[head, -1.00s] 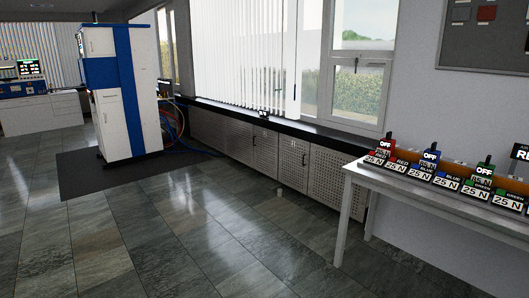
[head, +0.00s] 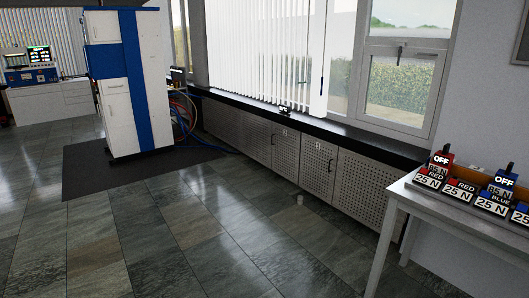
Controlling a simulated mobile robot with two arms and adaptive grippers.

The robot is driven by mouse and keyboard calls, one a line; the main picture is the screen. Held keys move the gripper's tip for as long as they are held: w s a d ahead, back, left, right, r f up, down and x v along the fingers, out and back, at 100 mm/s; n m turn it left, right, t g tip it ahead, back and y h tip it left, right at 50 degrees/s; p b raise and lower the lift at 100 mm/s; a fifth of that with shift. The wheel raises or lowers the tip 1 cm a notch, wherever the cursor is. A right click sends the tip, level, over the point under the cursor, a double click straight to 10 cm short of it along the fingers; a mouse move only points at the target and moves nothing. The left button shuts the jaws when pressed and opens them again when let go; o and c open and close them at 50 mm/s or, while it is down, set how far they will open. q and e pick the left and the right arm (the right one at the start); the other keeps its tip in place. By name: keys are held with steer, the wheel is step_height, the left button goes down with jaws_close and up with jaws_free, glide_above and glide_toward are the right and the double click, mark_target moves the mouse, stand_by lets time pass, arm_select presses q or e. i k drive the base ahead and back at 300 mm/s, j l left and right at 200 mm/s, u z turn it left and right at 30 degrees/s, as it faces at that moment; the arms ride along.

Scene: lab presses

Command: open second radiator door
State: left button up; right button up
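A row of perforated grey radiator doors (head: 318,168) runs under the black window sill (head: 330,129). The panels look shut. Small dark handles show on some panels, one handle (head: 330,166) toward the right part of the row and another (head: 272,141) farther left. The right end of the row is partly hidden behind the white table. Neither of my grippers is in view.
A white table (head: 430,210) with red and blue labelled blocks (head: 440,172) stands at the right. A white and blue cabinet (head: 120,85) stands on a dark mat (head: 85,170) at the left, with cables (head: 183,115) beside it.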

mark_target(285, 141)
steer(key=i, duration=3.15)
steer(key=j+u, duration=0.05)
steer(key=j, duration=0.05)
